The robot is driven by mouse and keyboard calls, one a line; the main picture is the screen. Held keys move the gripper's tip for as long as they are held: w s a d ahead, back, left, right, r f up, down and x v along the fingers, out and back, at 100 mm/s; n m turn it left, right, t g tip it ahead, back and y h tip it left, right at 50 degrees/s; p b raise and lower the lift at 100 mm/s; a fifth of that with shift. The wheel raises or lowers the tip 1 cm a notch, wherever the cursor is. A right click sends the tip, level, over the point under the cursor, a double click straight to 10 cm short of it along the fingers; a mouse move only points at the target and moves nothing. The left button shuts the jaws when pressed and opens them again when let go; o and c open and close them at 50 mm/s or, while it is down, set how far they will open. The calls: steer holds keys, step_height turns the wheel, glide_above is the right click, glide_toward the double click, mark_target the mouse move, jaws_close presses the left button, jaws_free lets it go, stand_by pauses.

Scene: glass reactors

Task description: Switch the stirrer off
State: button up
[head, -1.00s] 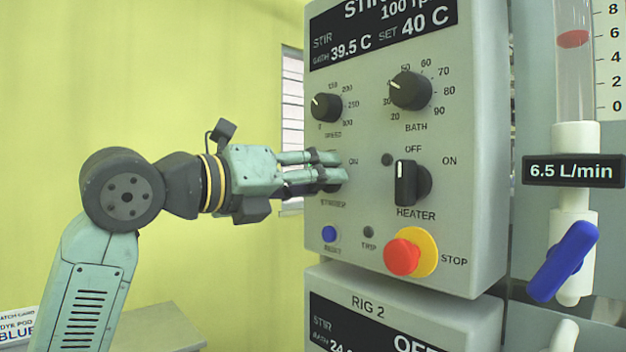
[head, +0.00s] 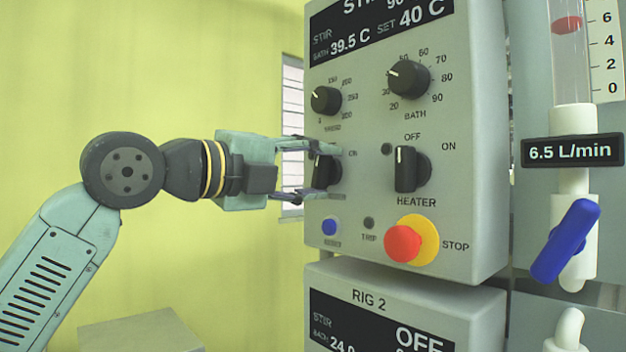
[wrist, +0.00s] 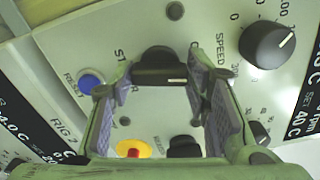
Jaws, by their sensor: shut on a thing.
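The stirrer knob (head: 327,171) is a black rotary knob on the left of the grey upper control panel (head: 465,120). My gripper (head: 318,171) reaches it from the left, one finger above and one below, shut on it. In the wrist view the black stirrer knob (wrist: 160,66) with a white pointer line sits between the padded fingers of my gripper (wrist: 162,78). The fingers hide part of its lettering. The panel display (head: 375,35) reads bath 39.5 C and set 40 C; its stir line is cut off at the top.
The speed knob (head: 326,100) is just above, with the bath knob (head: 409,78) and heater knob (head: 411,169) to the right. The blue reset button (head: 329,227) and red stop button (head: 403,244) lie below. A blue valve handle (head: 566,241) is far right.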

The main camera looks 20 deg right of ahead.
steer(key=shift+n+b, duration=0.5)
steer(key=shift+n, duration=1)
steer(key=o, duration=1.2)
steer(key=shift+c, duration=0.2)
steer(key=v, duration=1.2)
steer(key=shift+r, duration=0.1)
